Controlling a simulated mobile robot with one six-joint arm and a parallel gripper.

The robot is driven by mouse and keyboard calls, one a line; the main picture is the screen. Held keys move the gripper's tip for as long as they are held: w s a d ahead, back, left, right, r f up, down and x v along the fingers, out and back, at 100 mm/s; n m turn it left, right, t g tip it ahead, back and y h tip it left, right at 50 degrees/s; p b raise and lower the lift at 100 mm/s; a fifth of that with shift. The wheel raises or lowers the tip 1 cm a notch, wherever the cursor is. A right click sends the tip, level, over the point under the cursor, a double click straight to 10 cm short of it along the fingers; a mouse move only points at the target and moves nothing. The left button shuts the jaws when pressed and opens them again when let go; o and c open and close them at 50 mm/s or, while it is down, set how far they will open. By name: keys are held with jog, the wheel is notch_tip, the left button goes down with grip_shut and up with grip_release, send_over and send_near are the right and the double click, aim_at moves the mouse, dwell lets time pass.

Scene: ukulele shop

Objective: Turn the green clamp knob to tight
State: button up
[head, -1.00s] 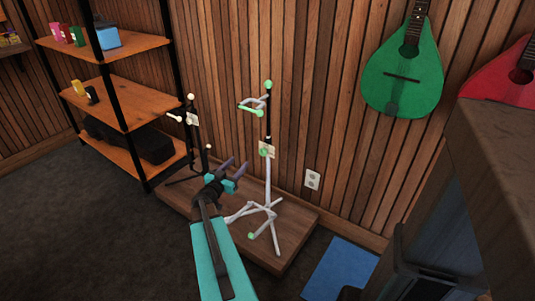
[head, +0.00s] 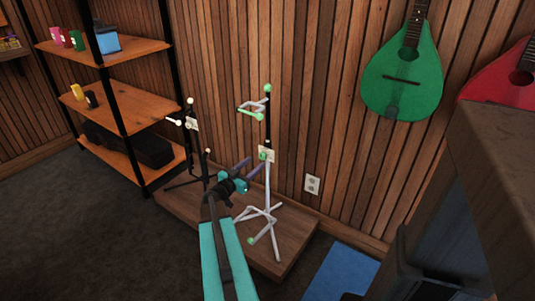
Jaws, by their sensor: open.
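A stand with a white lower tube, white legs and green tips (head: 267,200) is on a low wooden platform (head: 289,252). Its green clamp knob (head: 263,155) is at mid-height on the upright, against a small pale tag (head: 271,153). My gripper (head: 246,168), with dark purple fingers and a teal body, is open and empty. In the picture its fingertips are just left of and slightly below the knob. I cannot tell the exact depth gap. The knob's angle is too small to read.
A second, dark stand with white tips (head: 190,122) is left of my gripper on the platform. A wooden shelf (head: 125,103) is further left. A green ukulele (head: 403,80) hangs on the wall. A dark counter (head: 500,160) is at right.

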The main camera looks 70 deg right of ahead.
jog(key=b+x, duration=0.1)
jog(key=x, duration=1)
jog(key=shift+b, duration=0.4)
jog(key=shift+d, duration=0.15)
jog(key=c, duration=1)
